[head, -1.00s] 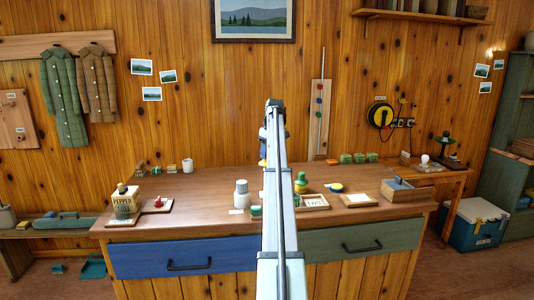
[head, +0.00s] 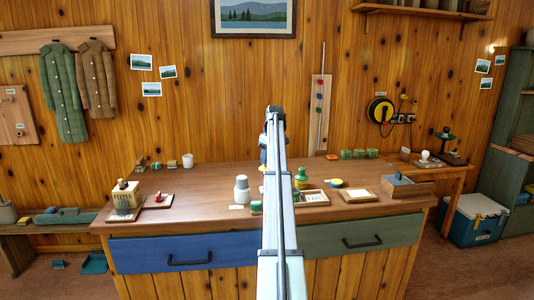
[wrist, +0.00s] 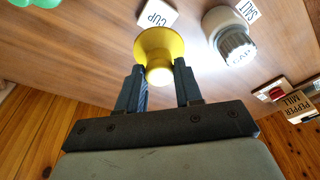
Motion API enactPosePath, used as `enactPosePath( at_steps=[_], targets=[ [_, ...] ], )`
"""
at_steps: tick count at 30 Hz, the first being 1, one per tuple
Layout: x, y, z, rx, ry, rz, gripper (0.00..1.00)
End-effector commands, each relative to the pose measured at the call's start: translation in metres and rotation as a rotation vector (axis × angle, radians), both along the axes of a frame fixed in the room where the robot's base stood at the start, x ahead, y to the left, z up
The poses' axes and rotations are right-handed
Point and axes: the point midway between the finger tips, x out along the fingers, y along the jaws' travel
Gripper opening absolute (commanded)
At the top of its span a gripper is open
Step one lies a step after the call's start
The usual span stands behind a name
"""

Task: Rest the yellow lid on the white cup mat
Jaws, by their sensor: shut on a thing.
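The yellow lid (wrist: 158,50) is a round, flared piece held between the two fingers of my gripper (wrist: 160,88) in the wrist view. My gripper is shut on it. The white cup mat (wrist: 157,14), marked CUP, lies on the wooden worktop just beyond the lid in the wrist view, partly cut off by the frame's top edge. The lid appears above the worktop and apart from the mat. In the head view my arm hides most of the gripper and I cannot make out the mat; a bit of yellow (head: 262,168) shows beside the arm.
A white bottle with a grey cap (wrist: 236,44) stands close to the mat. A white card (wrist: 249,10) lies beside the bottle. A pepper mill box (head: 126,196) is at the worktop's left. A green bottle (head: 301,180) stands right of my arm.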

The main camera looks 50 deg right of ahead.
Motion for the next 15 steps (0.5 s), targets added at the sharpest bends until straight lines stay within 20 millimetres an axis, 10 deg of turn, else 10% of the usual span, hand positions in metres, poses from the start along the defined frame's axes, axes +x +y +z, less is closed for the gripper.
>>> enactPosePath(
  at_steps=[15],
  targets=[
    [0.000, 0.001, -0.042, 0.001, 0.001, 0.000, 0.01]
  ],
)
